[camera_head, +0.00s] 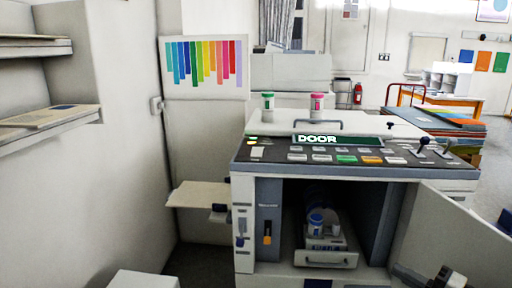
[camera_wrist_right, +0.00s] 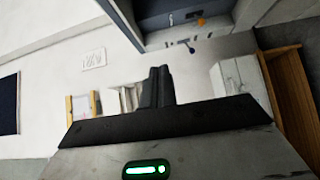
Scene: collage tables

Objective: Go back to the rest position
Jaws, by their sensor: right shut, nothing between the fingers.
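My right gripper (camera_head: 448,278) shows at the bottom right edge of the head view, in front of the open door (camera_head: 452,232) of a grey machine (camera_head: 243,222). In the right wrist view its two dark fingers (camera_wrist_right: 158,86) are together with nothing between them. My left gripper is not in view.
The machine's lit display (camera_head: 338,139) reads DOOR. Its open compartment holds a blue-lidded jar (camera_head: 316,224) over a pull-out tray (camera_head: 326,260). A green-lidded jar (camera_head: 267,104) and a pink-lidded jar (camera_head: 317,104) stand on top. Shelves (camera_head: 50,118) are at left.

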